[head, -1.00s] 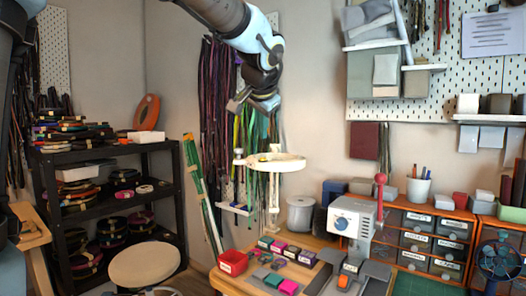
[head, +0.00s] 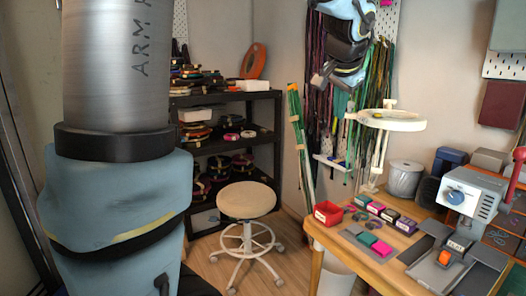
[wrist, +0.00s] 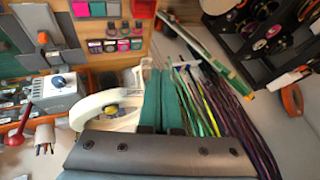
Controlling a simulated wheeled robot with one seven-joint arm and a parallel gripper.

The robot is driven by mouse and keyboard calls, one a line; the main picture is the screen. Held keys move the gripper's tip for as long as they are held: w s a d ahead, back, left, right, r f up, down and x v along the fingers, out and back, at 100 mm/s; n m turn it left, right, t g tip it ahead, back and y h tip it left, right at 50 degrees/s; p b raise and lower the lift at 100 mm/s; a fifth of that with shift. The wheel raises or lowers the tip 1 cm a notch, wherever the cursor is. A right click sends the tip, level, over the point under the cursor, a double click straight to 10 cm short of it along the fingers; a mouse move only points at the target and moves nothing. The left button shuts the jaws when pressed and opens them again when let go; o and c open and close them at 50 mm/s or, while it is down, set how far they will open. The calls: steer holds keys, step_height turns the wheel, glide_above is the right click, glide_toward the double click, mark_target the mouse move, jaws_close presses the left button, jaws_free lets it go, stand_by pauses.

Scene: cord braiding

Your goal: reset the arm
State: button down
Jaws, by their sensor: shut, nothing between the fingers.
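My gripper (head: 326,82) hangs high in the head view, at the end of my arm, in front of the cords on the wall. It is above and left of the white ring-shaped braiding stand (head: 392,121) and appears apart from it. In the wrist view my gripper's two teal fingers (wrist: 164,78) lie side by side, shut and empty. The white ring (wrist: 98,108) shows just left of them there. The hanging cords (wrist: 208,100) lie to the right of the fingers, partly hidden by the dark gripper body.
The wooden bench (head: 330,236) holds a red bin (head: 327,213), several small coloured boxes and a grey press (head: 474,192). A white stool (head: 246,200) stands on open floor before a black shelf (head: 228,146) of spools. My large arm link fills the left.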

steer(key=s+a+f+n+g+y, duration=0.25)
steer(key=a+f+n, duration=0.25)
steer(key=a+f, duration=0.9)
steer(key=s+a+f+n+g, duration=0.1)
steer(key=s+a+f+n, duration=0.1)
steer(key=s+a+f, duration=0.2)
steer(key=s+a+f+n+g, duration=0.1)
steer(key=s+a+f+n, duration=0.2)
steer(key=s+a, duration=0.3)
steer(key=a+f, duration=0.1)
steer(key=a, duration=0.2)
steer(key=shift+a+f+g, duration=0.25)
steer(key=shift+f+g, duration=0.1)
steer(key=shift+w+h, duration=0.1)
steer(key=shift+h, duration=0.15)
